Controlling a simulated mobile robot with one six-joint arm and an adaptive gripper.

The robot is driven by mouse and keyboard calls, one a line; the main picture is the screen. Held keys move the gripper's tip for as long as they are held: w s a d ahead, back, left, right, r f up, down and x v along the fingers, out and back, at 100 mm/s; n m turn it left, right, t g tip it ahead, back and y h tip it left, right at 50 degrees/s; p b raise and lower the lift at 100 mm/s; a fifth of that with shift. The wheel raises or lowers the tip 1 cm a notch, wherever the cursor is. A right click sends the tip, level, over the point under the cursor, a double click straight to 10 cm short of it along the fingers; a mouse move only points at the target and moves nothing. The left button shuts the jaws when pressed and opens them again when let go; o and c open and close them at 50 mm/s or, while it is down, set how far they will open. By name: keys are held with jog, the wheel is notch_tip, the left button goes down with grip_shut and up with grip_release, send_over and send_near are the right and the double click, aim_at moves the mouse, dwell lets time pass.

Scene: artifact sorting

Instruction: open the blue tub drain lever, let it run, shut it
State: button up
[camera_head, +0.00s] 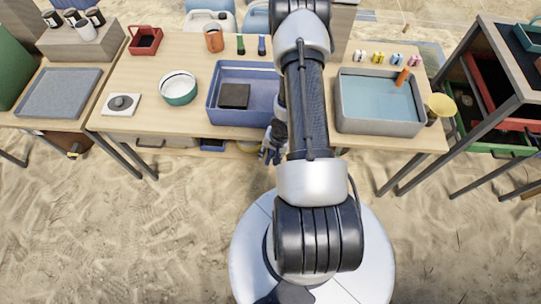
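The blue tub (213,112) stands on the wooden table, left of my arm, with a dark square block (234,96) inside it. My arm covers part of its right side. I cannot make out the drain lever; it may be hidden by my arm and gripper. My gripper (270,156) points down at the table's front edge, below the tub's front right corner. It is small and dark here, and I cannot tell whether its fingers are open or shut.
A grey basin of bluish water (350,124) stands right of my arm, with a yellow funnel (440,105) beside it. A green-white bowl (179,96) is left of the tub. Below the tabletop show a yellowish rim (247,148) and a dark blue container (213,145). Sand in front is clear.

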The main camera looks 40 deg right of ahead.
grip_shut()
dwell(0.4)
dwell(0.4)
